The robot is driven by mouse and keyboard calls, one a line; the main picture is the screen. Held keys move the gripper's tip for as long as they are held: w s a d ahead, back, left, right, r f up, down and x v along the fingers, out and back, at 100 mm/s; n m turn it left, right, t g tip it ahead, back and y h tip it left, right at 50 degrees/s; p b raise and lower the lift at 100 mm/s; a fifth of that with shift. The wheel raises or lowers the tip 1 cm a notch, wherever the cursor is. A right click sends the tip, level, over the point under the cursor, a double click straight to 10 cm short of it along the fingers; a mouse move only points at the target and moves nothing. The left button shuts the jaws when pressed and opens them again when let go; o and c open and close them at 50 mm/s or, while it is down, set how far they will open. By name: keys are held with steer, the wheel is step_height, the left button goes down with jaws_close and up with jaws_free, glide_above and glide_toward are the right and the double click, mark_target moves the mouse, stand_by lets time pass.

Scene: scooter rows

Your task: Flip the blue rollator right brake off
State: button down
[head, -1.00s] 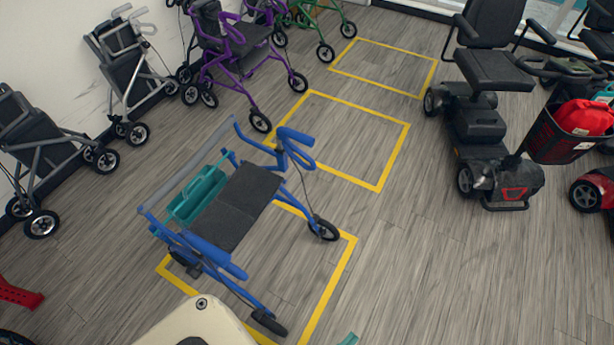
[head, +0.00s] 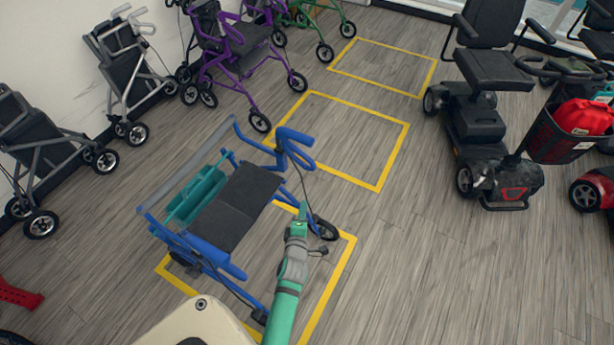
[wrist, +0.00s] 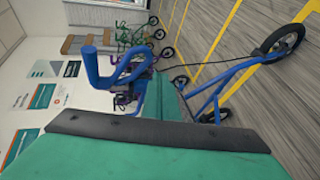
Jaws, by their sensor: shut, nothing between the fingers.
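The blue rollator (head: 233,208) stands upright inside a yellow floor outline, with a dark seat and a teal basket. Its far handle (head: 296,146) has a blue grip and a looped brake lever; a dark cable runs down from it. That handle also shows at left centre in the wrist view (wrist: 123,70). The near handle (head: 212,256) is lower left in the head view. Which brake is the right one, and its setting, I cannot tell. My green gripper (head: 302,212) is shut and empty, right of the seat and below the far handle, apart from that handle.
A yellow-outlined bay (head: 340,140) behind the rollator is empty. A purple rollator (head: 235,55) and grey rollators (head: 45,145) stand along the wall. A black mobility scooter (head: 485,110) stands at right. The floor at lower right is clear.

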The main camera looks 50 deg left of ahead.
steer(key=w+a+f+n+g+y, duration=0.1)
steer(key=w+a+f+n+g, duration=0.1)
steer(key=w+a+n, duration=0.2)
steer(key=a+n, duration=0.2)
steer(key=n, duration=0.2)
steer(key=shift+a, duration=0.35)
steer(key=shift+w, duration=0.1)
steer(key=w+a+f, duration=0.1)
steer(key=w+a, duration=0.3)
steer(key=w, duration=0.4)
steer(key=shift+a+f, duration=0.2)
steer(key=shift+a, duration=0.1)
stand_by(0.6)
